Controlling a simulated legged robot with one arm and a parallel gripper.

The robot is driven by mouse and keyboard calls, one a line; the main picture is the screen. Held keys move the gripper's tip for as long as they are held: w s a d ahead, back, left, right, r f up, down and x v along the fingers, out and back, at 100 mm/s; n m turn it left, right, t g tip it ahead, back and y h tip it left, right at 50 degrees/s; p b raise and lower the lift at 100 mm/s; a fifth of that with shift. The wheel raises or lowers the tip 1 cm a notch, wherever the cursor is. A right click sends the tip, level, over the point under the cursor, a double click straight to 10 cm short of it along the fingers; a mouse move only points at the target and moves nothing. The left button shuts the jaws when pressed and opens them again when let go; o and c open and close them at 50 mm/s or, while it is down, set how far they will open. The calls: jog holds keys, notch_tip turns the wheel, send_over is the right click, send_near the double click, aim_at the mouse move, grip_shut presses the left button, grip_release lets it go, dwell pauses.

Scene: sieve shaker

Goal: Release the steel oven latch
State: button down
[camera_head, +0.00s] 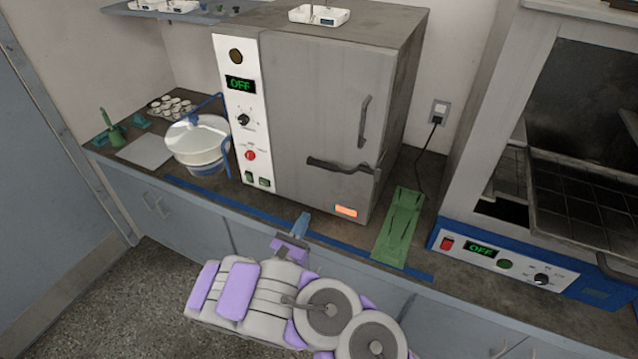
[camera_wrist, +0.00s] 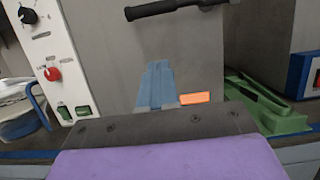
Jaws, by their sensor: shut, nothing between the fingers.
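The steel oven (camera_head: 310,110) stands on the counter with its grey door closed. Its dark latch handle (camera_head: 340,166) lies roughly level across the lower part of the door, and a vertical grey handle (camera_head: 364,122) is above it. The latch handle also shows at the top of the wrist view (camera_wrist: 170,8). My gripper (camera_head: 302,222) is shut and empty, low in front of the oven. In the wrist view its blue fingers (camera_wrist: 157,85) lie together, below the latch and apart from it. An orange label (camera_head: 346,211) is at the door's lower edge.
A green tray-like holder (camera_head: 400,226) lies right of the oven, close to the door's lower corner. A second unit with an open chamber (camera_head: 580,180) stands at the right. A white pan (camera_head: 198,140) with blue parts sits at the left. A blue strip runs along the counter.

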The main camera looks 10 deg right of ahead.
jog(key=shift+w+d, duration=0.1)
dwell(0.3)
jog(key=r+b+x, duration=0.2)
jog(key=r+x, duration=0.1)
jog(key=x, duration=0.9)
jog(key=shift+b, duration=0.3)
